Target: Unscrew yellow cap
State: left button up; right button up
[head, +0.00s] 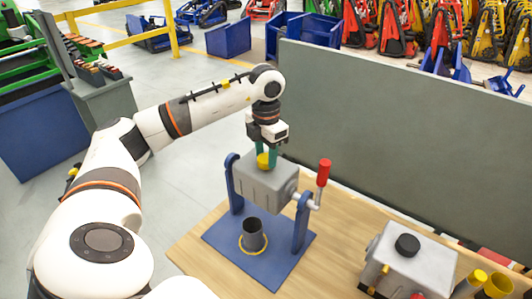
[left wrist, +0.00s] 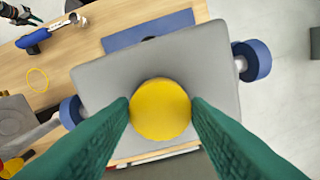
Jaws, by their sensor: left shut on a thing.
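The yellow cap (head: 263,160) sits on top of a grey box (head: 262,184) that hangs between the two posts of a blue stand (head: 236,238). My left gripper (head: 266,158) points down from above and is shut on the cap. In the left wrist view, the round yellow cap (left wrist: 160,109) lies between the two green fingertips (left wrist: 160,112), which touch its sides. The grey box top (left wrist: 205,75) shows around it. Whether the cap is still threaded on cannot be seen.
A red-handled crank (head: 323,173) sticks out at the box's right. A dark cup (head: 252,234) stands on the stand's base. Another grey box with a black cap (head: 407,245) sits at the right of the wooden table. A grey panel (head: 400,120) rises behind.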

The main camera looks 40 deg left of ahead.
pick_arm(q)
jog(key=n, duration=0.5)
jog(key=shift+p, duration=0.3)
jog(key=shift+n, duration=1.1)
jog(key=n+p, duration=0.1)
jog(key=n, duration=0.2)
jog(key=shift+n, duration=0.3)
jog(key=n, duration=0.6)
jog(key=shift+p, duration=0.35)
jog(key=shift+r+n+p, duration=0.2)
jog(key=shift+n+p, duration=0.3)
jog(key=shift+n, duration=1.4)
jog(key=shift+c, duration=0.3)
